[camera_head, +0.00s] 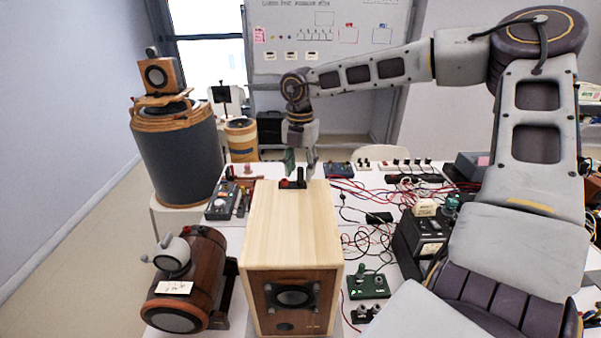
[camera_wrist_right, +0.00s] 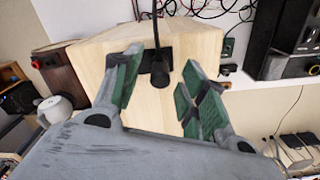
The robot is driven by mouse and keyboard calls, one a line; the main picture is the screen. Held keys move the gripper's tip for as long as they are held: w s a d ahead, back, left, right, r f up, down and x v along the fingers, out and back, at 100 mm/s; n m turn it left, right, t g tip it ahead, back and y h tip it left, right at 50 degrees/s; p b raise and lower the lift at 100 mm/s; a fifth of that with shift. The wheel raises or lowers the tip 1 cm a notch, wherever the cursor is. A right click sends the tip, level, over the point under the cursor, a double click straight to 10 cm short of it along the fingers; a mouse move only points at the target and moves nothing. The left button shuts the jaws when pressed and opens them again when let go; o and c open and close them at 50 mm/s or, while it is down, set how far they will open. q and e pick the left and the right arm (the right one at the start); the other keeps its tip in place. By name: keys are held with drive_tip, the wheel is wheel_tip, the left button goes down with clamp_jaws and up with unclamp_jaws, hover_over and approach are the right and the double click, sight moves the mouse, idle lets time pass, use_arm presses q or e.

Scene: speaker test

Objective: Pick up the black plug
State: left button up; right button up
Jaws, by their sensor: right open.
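The black plug (camera_head: 300,174) stands on a dark terminal plate (camera_head: 291,185) at the far top edge of the pale wooden speaker box (camera_head: 290,222). A red plug (camera_head: 284,184) sits left of it. My right gripper (camera_head: 300,160) points down just above the plate, its green-padded fingers apart. In the right wrist view, the black plug (camera_wrist_right: 158,73), with a dark cable, appears between the open fingers (camera_wrist_right: 160,95), with wood visible either side of it. I cannot tell how deep it lies between them. The red plug is not visible there. My left gripper is not in view.
A brown barrel-shaped speaker (camera_head: 190,275) stands left of the box. A grey meter (camera_head: 222,200) lies behind it. Loose cables (camera_head: 365,225), a green switch board (camera_head: 368,285) and black equipment (camera_head: 420,240) crowd the right side. A large drum speaker (camera_head: 178,155) stands back left.

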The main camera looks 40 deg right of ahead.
drive_tip(key=shift+f, duration=0.3)
drive_tip(key=shift+c, duration=0.2)
clamp_jaws()
